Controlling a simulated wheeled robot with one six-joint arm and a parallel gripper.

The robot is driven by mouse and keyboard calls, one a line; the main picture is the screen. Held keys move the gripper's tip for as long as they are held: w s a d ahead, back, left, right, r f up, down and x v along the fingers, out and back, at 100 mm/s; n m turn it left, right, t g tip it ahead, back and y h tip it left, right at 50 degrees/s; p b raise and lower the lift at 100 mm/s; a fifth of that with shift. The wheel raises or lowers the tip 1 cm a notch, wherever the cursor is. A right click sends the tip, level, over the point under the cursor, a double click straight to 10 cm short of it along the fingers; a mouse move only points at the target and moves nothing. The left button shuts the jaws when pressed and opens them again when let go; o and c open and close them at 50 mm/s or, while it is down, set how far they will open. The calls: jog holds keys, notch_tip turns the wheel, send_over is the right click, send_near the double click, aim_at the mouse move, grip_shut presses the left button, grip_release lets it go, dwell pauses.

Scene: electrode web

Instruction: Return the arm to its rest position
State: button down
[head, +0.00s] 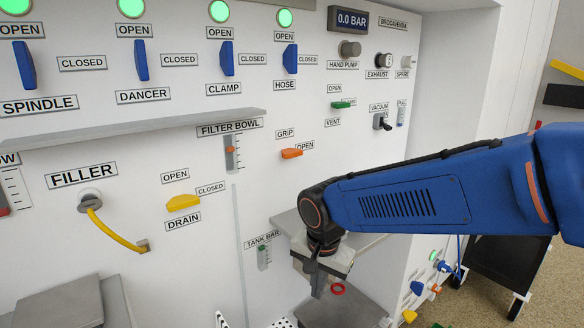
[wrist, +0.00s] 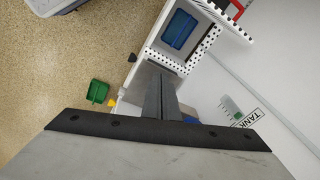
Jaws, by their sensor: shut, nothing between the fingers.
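My gripper (head: 318,282) points down in front of the white panel, at the lower middle of the head view. In the wrist view its two dark fingers (wrist: 160,95) lie together, with nothing between them. My blue arm reaches in from the right edge of the head view. A small red ring (head: 338,289) shows just right of the fingertips; I cannot tell whether it touches them.
The panel carries blue valve handles (head: 141,60), a yellow drain handle (head: 183,202) and an orange grip handle (head: 291,153). A grey shelf (head: 130,124) juts out at left. A grey block (head: 345,308) stands below my gripper. A green bin (wrist: 97,92) is on the floor.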

jog(key=s+d+r+n+t, duration=0.1)
jog(key=s+d+n, duration=0.2)
jog(key=s+d, duration=0.4)
jog(key=s+d+r+n+t, duration=0.2)
jog(key=s+d, duration=0.6)
jog(key=d, duration=0.8)
jog(key=shift+s+n, duration=0.3)
jog(key=shift+n, duration=0.3)
